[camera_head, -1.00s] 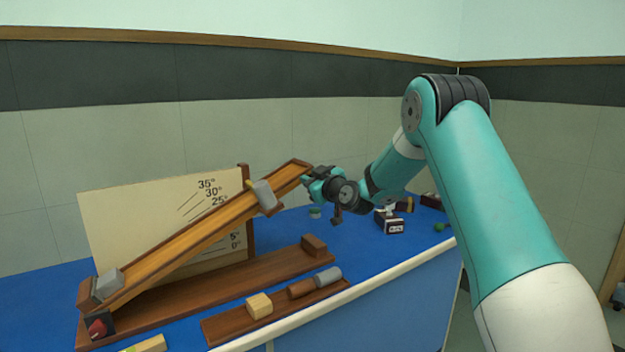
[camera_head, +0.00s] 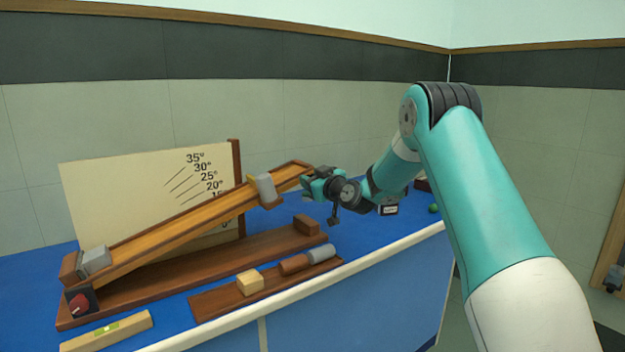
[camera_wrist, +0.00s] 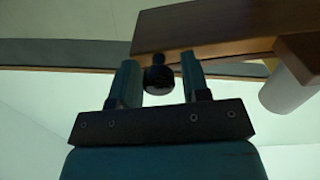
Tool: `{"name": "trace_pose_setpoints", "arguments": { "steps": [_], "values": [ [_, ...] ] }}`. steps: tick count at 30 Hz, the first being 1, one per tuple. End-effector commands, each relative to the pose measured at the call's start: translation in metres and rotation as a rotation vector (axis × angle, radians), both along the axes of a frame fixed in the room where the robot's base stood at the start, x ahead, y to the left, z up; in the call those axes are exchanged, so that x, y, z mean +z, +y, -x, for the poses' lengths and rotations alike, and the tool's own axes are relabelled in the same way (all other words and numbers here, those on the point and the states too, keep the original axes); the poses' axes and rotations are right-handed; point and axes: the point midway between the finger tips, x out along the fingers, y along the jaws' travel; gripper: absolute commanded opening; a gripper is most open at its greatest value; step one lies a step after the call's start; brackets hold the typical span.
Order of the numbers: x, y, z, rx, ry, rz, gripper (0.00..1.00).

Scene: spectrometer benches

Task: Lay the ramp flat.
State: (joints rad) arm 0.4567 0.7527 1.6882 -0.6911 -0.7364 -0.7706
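The wooden ramp (camera_head: 190,228) is tilted, its low end at the left and its right end raised in front of the angle board (camera_head: 120,200). Its edge lies near the 20° mark. A grey block (camera_head: 94,260) sits at the low end, and a grey piece (camera_head: 263,187) is at the upper part. My gripper (camera_head: 309,184) is at the raised end. A little gap shows at the right finger.
Under the ramp lies a wooden base (camera_head: 190,272) with a stop block (camera_head: 307,224) at its right and a red knob (camera_head: 80,304) at its left. In front are a tray (camera_head: 225,301) with several blocks and a level (camera_head: 108,331). Small items stand behind my arm.

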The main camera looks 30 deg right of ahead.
Motion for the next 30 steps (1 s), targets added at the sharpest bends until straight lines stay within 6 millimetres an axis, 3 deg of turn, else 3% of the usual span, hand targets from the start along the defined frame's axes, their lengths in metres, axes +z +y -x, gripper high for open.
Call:
{"name": "trace_pose_setpoints", "arguments": {
  "steps": [10, 14, 30],
  "values": [
    [0.001, -0.001, 0.001, -0.001, -0.002, 0.001, 0.53],
    [-0.001, -0.002, 0.013, -0.004, -0.002, 0.002, 0.53],
    [-0.003, -0.007, 0.140, -0.006, -0.003, 0.001, 0.53]
  ]
}}
